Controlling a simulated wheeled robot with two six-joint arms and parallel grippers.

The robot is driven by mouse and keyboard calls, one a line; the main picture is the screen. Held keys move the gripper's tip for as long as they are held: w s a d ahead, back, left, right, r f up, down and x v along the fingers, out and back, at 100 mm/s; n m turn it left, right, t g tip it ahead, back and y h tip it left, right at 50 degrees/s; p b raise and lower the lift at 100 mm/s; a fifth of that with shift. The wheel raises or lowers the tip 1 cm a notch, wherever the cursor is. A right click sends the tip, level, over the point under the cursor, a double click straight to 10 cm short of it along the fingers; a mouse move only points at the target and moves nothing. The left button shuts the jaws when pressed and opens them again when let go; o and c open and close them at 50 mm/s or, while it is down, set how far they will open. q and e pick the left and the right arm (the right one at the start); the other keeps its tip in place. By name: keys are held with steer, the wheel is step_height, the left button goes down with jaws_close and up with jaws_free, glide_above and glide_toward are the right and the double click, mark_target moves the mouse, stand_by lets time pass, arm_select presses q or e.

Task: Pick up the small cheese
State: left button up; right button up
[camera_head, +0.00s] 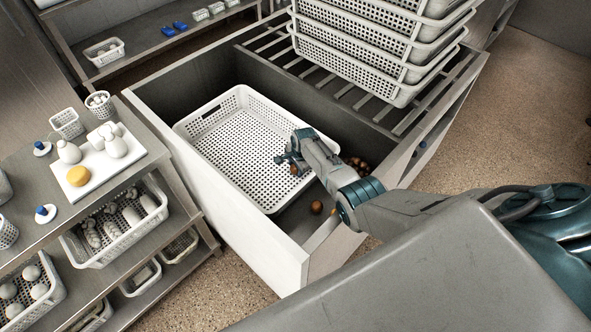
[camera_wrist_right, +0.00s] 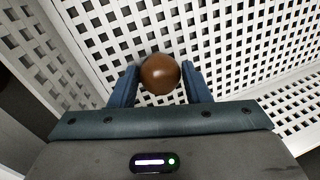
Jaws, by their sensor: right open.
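My right gripper (camera_head: 284,158) reaches over the white perforated basket (camera_head: 225,150) inside the grey bin. In the right wrist view the gripper (camera_wrist_right: 160,88) is open, with a brown round piece (camera_wrist_right: 160,74) between its fingertips. I cannot tell whether the fingers touch it, or whether this piece is a cheese. A yellow-orange round piece, which looks like a cheese (camera_head: 78,176), lies on a white board (camera_head: 98,180) on the left shelf unit, far from the right gripper. My left gripper is not in view.
Several brown round pieces lie in the bin beside the basket, one of them near the front wall (camera_head: 316,207). Stacked white baskets (camera_head: 375,45) stand on the slatted rack behind. White bottles (camera_head: 69,152) stand near the yellow piece. Bin walls surround the basket.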

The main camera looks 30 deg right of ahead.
steer(key=c, duration=0.6)
